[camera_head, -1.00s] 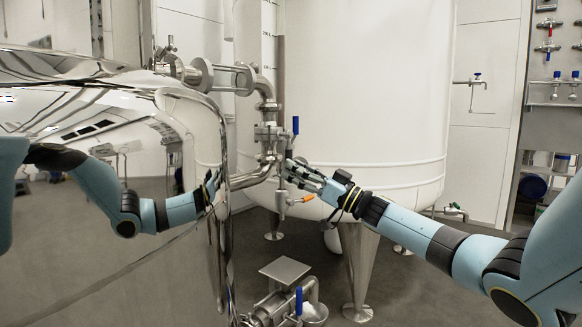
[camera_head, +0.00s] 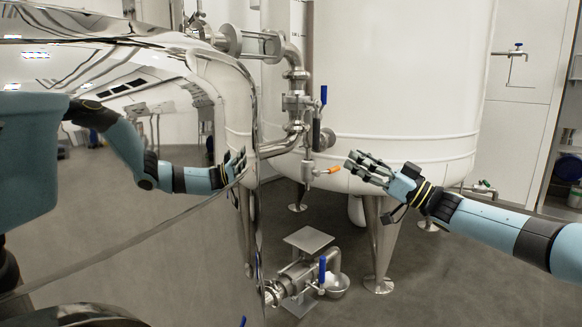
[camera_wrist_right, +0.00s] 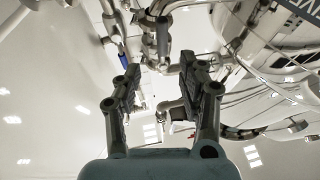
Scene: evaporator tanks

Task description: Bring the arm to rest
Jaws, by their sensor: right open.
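My right gripper (camera_head: 353,166) is open in the camera_head view, with its arm coming in from the right. Its fingertips point left and look close to the orange handle (camera_head: 333,170) of the small valve on the vertical pipe; I see a narrow gap in the picture, but depth is hard to judge. In the right wrist view, the two fingers (camera_wrist_right: 160,78) stand apart with nothing held between them. My left gripper is not in view; the blue arm at left looks like a reflection in the polished tank (camera_head: 150,245).
The vertical pipe (camera_head: 296,75) carries a blue handle (camera_head: 323,95) and a black handle (camera_head: 316,133). A large white tank (camera_head: 400,70) stands behind, on metal legs (camera_head: 380,250). A lower valve with a blue handle (camera_head: 322,269) sits near the floor. Open floor (camera_head: 470,275) lies at right.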

